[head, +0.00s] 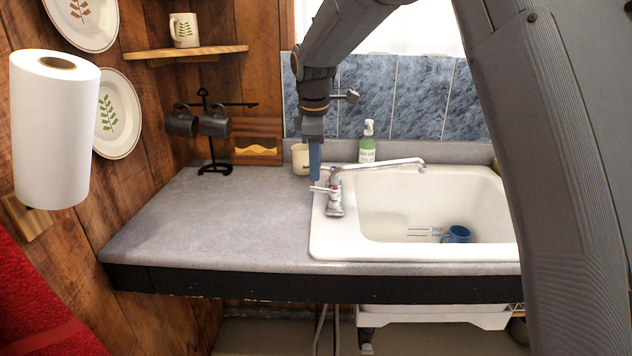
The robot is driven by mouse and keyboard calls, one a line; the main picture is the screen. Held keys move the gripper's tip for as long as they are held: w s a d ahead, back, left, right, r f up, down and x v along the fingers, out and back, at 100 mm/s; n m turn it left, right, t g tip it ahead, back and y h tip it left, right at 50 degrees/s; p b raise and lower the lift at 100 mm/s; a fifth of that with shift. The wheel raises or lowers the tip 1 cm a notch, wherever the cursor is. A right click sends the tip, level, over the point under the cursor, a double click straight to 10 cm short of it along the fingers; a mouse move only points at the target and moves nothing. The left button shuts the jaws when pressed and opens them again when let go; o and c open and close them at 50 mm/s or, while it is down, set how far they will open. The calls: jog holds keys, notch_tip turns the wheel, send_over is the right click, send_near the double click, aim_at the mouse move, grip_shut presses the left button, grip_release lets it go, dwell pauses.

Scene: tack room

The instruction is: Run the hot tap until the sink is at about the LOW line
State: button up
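The white sink (335,240) is set in the counter at the right. Its inner wall carries several dark level lines (420,232) with small lettering, hard to read here. I can make out no water in the part of the basin that shows. The chrome tap (336,195) stands at the sink's left rim, its long spout reaching right over the basin. No stream shows at the spout's end. My gripper (315,180) points down at the tap's handles, close to the left one; I cannot tell whether it touches. Its fingers look like one blue strip, so their opening is unclear.
A blue mug (456,234) sits in the basin. A green soap bottle (367,145) and a cream cup (300,158) stand behind the tap. A black mug stand (215,160) is at the back left. The grey counter (200,220) is clear in front. My arm hides the sink's right end.

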aim_at(316, 189)
jog(key=shift+w+d+f+p, duration=0.1)
jog(key=shift+w+f+p, duration=0.15)
jog(key=shift+f, duration=0.7)
jog(key=shift+w+a+f+p, duration=0.1)
jog(key=shift+f+p, duration=0.15)
jog(key=shift+f, duration=0.7)
jog(key=shift+w+d+f+p, duration=0.1)
jog(key=shift+w+f+p, duration=0.15)
jog(key=shift+f, duration=0.7)
jog(key=shift+s, duration=0.1)
jog(key=shift+c, duration=0.2)
grip_shut()
